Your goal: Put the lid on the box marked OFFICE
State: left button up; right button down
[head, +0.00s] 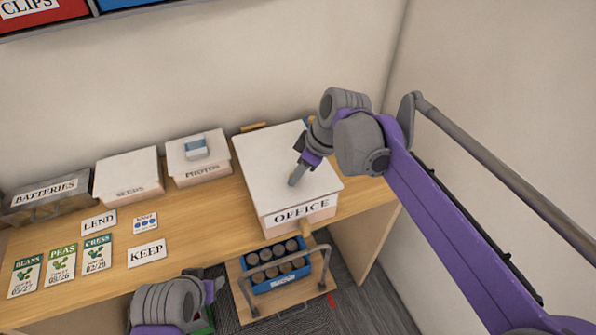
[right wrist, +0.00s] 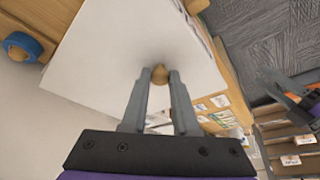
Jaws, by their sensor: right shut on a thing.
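The box marked OFFICE (head: 305,214) stands on the wooden desk at the right. A flat white lid (head: 262,150) lies across its top, roughly lined up with its walls. I cannot tell whether it is fully seated. My right gripper (head: 296,180) points down at the middle of the lid. In the right wrist view its fingers are shut on a small round wooden knob (right wrist: 160,74) on the white lid (right wrist: 110,60). My left gripper (head: 212,292) is low at the bottom left, mostly hidden by its own arm, so its jaws are unclear.
White boxes marked SEEDS (head: 130,178) and PHOTOS (head: 200,162) and a grey BATTERIES box (head: 45,196) stand along the wall. Cards (head: 145,254) lie on the desk. Below the front edge is a blue crate (head: 283,280) of round items. A wall is close at right.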

jog(key=shift+f, duration=0.55)
dwell(0.9)
jog(key=c, duration=0.6)
grip_release()
jog(key=v, duration=1.1)
jog(key=s+d+f+m+t+h, duration=0.2)
jog(key=s+d+f+m, duration=0.3)
jog(key=s+f, duration=0.4)
jog(key=s+d+f+m+t+h, duration=0.1)
jog(key=s+d+f+m+h, duration=0.1)
jog(key=s+d+f+m, duration=0.3)
jog(key=s+f+m, duration=0.2)
jog(key=s+f, duration=0.2)
jog(key=f, duration=0.2)
jog(key=shift+d+m+t, duration=0.3)
jog(key=shift+d+t, duration=0.05)
jog(key=shift+t, duration=0.05)
